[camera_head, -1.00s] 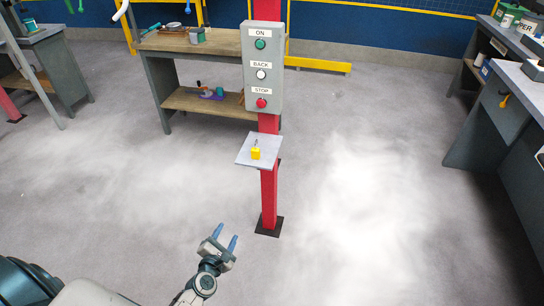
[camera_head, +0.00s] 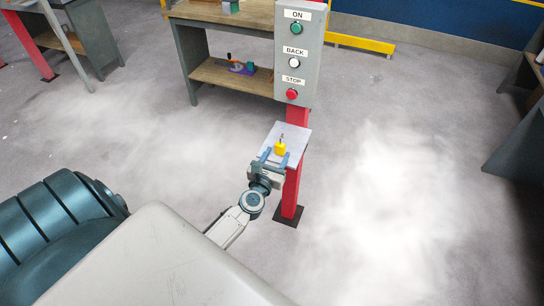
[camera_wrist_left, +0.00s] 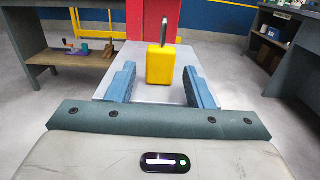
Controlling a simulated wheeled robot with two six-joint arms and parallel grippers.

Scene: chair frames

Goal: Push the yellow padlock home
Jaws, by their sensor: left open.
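The yellow padlock (camera_head: 280,149) stands upright on a small grey shelf (camera_head: 298,133) fixed to a red post (camera_head: 291,190). In the left wrist view the padlock (camera_wrist_left: 160,64) has its dark metal shackle sticking up, and the shelf (camera_wrist_left: 215,52) lies beneath it. My left gripper (camera_head: 273,158) is open at the near edge of the shelf. In the left wrist view its two blue fingers (camera_wrist_left: 161,86) stand on either side of the padlock's near side, with gaps left and right. My right gripper is not in view.
A grey control box (camera_head: 301,55) with ON, BACK and STOP buttons hangs on the post above the shelf. A wooden workbench (camera_head: 225,75) with items on its lower shelf stands behind to the left. The floor around the post is clear.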

